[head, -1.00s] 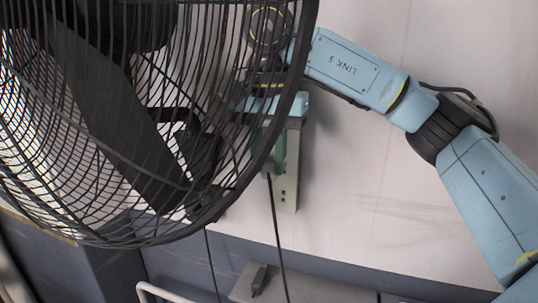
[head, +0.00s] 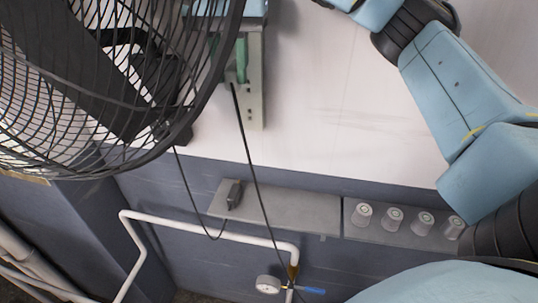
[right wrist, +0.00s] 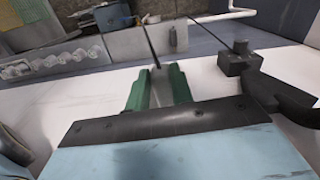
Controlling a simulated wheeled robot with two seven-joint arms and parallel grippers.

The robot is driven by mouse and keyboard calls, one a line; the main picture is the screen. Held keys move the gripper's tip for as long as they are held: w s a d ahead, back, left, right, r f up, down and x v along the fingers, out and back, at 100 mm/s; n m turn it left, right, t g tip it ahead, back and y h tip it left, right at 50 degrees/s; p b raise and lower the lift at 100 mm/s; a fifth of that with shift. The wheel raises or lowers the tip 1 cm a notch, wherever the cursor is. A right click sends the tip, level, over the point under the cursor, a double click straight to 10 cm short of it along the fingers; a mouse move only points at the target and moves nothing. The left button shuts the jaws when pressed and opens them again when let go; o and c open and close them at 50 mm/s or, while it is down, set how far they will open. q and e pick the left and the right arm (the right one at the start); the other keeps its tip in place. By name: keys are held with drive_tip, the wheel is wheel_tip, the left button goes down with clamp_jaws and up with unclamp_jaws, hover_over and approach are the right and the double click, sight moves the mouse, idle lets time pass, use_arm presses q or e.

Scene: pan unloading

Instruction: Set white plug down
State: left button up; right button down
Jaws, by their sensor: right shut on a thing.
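My right gripper (head: 241,72) hangs in front of the pale wall, beside the fan cage, with its green-padded fingers pointing down. In the right wrist view the green fingers (right wrist: 158,88) are shut around a pale, greyish piece, seemingly the white plug (right wrist: 158,86), mostly hidden between them. A black cord (head: 247,135) runs from the fingertips down past the shelf. The held plug is clear of the shelf. My left gripper is not in view.
A grey shelf (head: 290,212) runs along the lower wall. A dark plug (head: 235,195) with its own cord stands on its left part; several pale cups (head: 392,218) stand on the right. The fan cage (head: 95,80) fills the upper left. White pipe (head: 200,234) and a gauge (head: 267,284) lie below.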

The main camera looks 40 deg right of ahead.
drive_tip(key=s+d+f+n+b, duration=0.15)
drive_tip(key=f+n+b, duration=0.25)
drive_tip(key=f, duration=0.4)
drive_tip(key=s+d+f+n+b, duration=0.1)
drive_tip(key=d+f+n+b, duration=0.15)
drive_tip(key=f, duration=0.55)
drive_tip(key=n+b, duration=0.4)
drive_tip(key=n, duration=0.3)
hover_over(278, 219)
drive_tip(key=shift+m, duration=0.25)
wheel_tip(278, 219, down, 14)
drive_tip(key=shift+r, duration=0.15)
wheel_tip(278, 219, down, 5)
drive_tip(key=shift+r, duration=0.1)
drive_tip(key=shift+f, duration=0.2)
drive_tip(key=c, duration=1.2)
unclamp_jaws()
